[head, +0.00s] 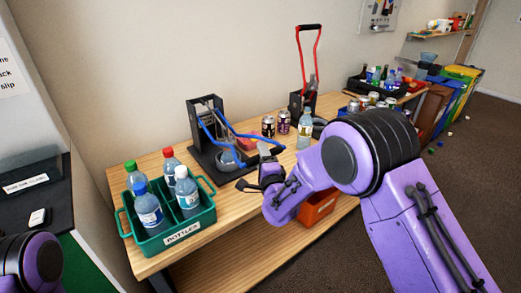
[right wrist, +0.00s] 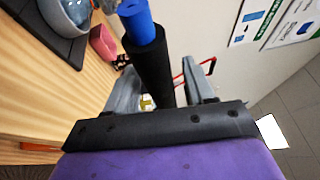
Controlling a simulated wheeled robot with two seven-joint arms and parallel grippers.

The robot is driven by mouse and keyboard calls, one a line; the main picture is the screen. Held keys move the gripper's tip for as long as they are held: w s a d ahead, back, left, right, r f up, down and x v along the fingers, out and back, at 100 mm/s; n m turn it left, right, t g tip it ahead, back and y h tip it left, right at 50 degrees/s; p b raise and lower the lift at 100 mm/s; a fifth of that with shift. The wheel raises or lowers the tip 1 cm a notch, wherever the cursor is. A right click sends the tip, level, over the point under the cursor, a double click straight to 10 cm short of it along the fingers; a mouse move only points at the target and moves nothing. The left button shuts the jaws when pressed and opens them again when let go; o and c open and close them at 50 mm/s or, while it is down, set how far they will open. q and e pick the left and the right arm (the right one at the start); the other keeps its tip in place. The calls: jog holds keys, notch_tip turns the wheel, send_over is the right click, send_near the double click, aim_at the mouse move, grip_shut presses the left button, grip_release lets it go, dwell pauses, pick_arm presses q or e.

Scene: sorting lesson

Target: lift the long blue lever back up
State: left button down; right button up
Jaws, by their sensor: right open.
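The long blue lever (head: 234,152) is a bent blue tube frame on a black press stand (head: 203,118) on the wooden table. It is lowered, reaching out from the stand towards the table's front. My right gripper (head: 264,160) is at the lever's outer end. In the right wrist view the lever's blue tube (right wrist: 138,24) and black grip (right wrist: 149,68) run in between the two spread fingers of my right gripper (right wrist: 163,88). The fingers are open; whether they touch the grip is unclear. My left gripper is out of view; only part of my left arm shows.
A green crate (head: 174,237) of bottles stands left of the press. Cans (head: 268,126), a clear bottle (head: 305,130) and a second press with a red lever (head: 308,60) stand to the right. An orange bin (head: 318,207) sits below the tabletop.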

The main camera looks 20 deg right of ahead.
jog(key=shift+w, duration=0.85)
